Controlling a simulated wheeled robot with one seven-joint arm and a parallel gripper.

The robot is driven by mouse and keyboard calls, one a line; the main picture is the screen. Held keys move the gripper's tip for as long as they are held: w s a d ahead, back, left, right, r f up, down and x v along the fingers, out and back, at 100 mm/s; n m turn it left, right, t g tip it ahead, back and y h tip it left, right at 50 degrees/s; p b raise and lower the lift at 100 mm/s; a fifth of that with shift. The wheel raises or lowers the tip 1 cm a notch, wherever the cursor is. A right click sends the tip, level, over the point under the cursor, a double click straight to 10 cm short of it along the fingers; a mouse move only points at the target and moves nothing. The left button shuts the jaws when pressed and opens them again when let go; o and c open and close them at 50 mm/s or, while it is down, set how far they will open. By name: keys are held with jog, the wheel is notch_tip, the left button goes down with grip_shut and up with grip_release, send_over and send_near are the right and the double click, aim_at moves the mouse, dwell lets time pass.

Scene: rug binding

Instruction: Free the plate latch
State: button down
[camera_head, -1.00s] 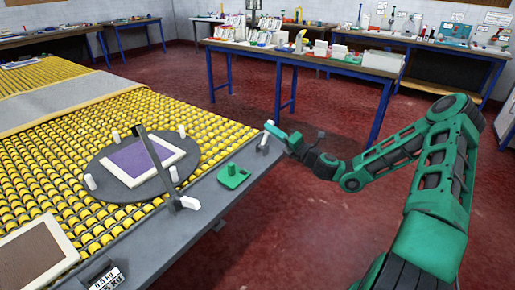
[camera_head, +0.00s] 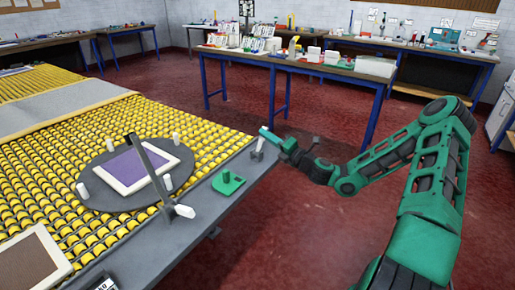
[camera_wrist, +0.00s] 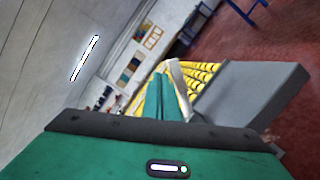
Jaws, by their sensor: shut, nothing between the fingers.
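A small lever with a white handle (camera_head: 260,143), perhaps the plate latch, stands on a grey base at the table's right corner. My gripper (camera_head: 265,131) is shut and empty right beside this handle; I cannot tell if they touch. In the wrist view the shut green fingers (camera_wrist: 160,97) show with a pale handle (camera_wrist: 180,85) just behind them. A round dark plate (camera_head: 100,195) carries a white-framed purple panel (camera_head: 138,168) with white pegs around it. A dark bar with a white grip (camera_head: 182,211) rises at the plate's front edge.
A green notched block (camera_head: 228,183) lies on the grey table edge (camera_head: 190,230) between the plate and my gripper. Yellow rollers (camera_head: 60,140) cover the table's left. A blue-legged bench (camera_head: 330,69) stands behind. Red floor is clear right of the table.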

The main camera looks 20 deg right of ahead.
jog(key=s+d+r, duration=0.1)
jog(key=s+r, duration=0.2)
jog(key=s, duration=0.7)
jog(key=shift+s+d, duration=0.25)
jog(key=shift+d, duration=0.05)
jog(key=shift+r, duration=0.1)
